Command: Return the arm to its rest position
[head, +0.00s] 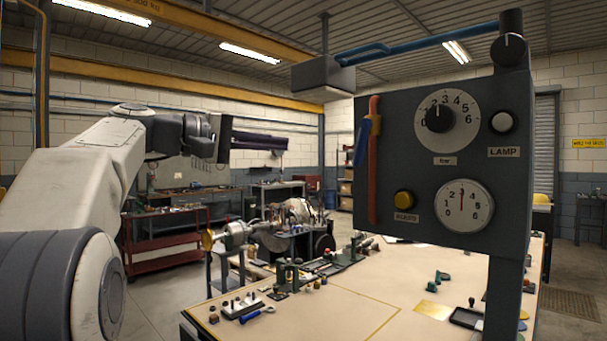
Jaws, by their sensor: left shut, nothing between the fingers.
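My left arm comes in from the left, pale with dark grey joints, raised well above the table. Its gripper (284,143) points to the right, level, with the dark fingers shut together and nothing between them. The gripper is in the air to the left of the dark control panel (385,215) and looks apart from it. My right gripper is not in view.
The pale table (330,318) holds small parts, a blue-handled tool (256,314) and a black tray (467,318).

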